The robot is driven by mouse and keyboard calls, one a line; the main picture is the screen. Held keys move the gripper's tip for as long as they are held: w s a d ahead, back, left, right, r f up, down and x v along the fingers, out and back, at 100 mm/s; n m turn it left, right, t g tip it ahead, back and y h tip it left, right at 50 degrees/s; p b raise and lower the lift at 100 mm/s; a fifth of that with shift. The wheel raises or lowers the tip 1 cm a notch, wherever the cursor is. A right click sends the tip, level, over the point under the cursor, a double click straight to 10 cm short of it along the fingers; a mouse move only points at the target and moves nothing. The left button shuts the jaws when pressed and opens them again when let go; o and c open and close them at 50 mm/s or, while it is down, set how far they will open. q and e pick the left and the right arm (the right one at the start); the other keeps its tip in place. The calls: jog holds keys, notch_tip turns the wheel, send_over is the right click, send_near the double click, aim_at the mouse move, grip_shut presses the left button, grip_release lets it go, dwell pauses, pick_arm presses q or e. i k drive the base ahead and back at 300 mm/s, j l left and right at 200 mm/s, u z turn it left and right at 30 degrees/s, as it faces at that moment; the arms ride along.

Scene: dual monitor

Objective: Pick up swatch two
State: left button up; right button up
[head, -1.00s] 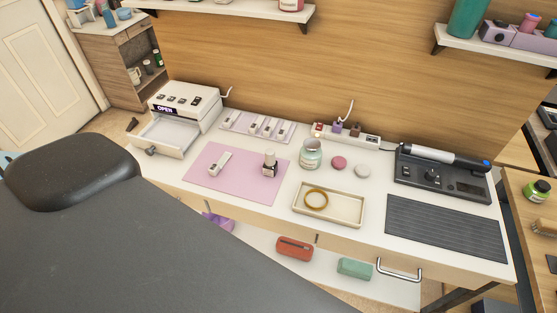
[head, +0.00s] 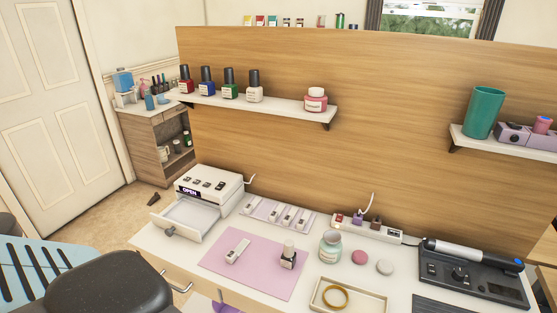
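A lilac swatch tray (head: 259,209) lies on the white desk behind the pink mat, with several small pale swatches (head: 288,217) on it. Another pale swatch-like piece (head: 238,251) lies alone on the left part of the pink mat (head: 262,271). Any numbers on these pieces are too small to read, so I cannot tell which is swatch two. Neither of my grippers is in view.
A white lamp box (head: 207,185) reading OPEN has its drawer out at left. A polish bottle (head: 288,255) stands on the mat. A jar (head: 330,247), a tray (head: 366,304) holding a ring, and a drill unit (head: 470,275) are to the right.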

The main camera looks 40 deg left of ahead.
aim_at(232, 256)
jog(key=u, duration=1.55)
